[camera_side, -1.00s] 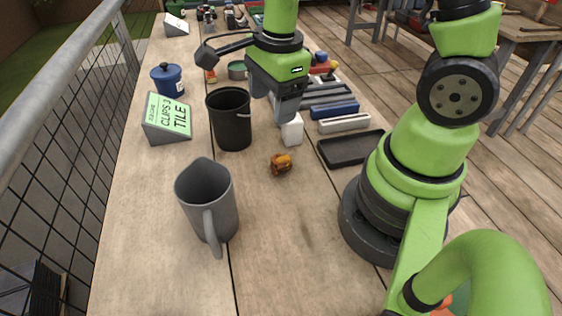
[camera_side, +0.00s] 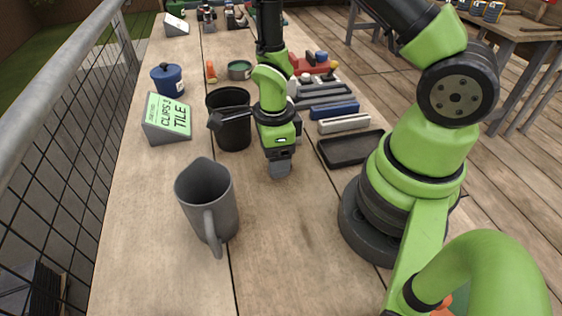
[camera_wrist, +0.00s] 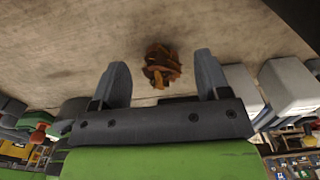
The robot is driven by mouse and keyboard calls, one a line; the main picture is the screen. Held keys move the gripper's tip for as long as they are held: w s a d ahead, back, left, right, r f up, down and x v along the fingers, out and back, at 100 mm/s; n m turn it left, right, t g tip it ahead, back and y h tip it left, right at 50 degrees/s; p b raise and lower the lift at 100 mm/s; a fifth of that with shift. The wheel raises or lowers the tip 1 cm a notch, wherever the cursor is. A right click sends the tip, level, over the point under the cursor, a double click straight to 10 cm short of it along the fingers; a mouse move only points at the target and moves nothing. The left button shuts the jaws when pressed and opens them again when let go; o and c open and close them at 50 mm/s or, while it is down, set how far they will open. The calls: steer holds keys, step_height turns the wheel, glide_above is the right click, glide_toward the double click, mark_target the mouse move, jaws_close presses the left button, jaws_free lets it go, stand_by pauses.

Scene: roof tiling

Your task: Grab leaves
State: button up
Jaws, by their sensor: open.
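The leaves (camera_wrist: 161,65) are a small brown and orange clump on the wooden table. In the wrist view they lie just beyond the fingertips, roughly between the two fingers. My gripper (camera_wrist: 160,80) is open, with empty space between its fingers. In the side view my gripper (camera_side: 279,172) points down over the spot of the leaves and hides them. I cannot tell its exact height above the table there.
A black bucket (camera_side: 235,134) stands close to the left of my gripper, and a grey pitcher (camera_side: 205,195) stands in front of it.

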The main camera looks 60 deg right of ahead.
steer(key=shift+f, duration=1.25)
steer(key=shift+c, duration=0.4)
steer(key=c, duration=0.9)
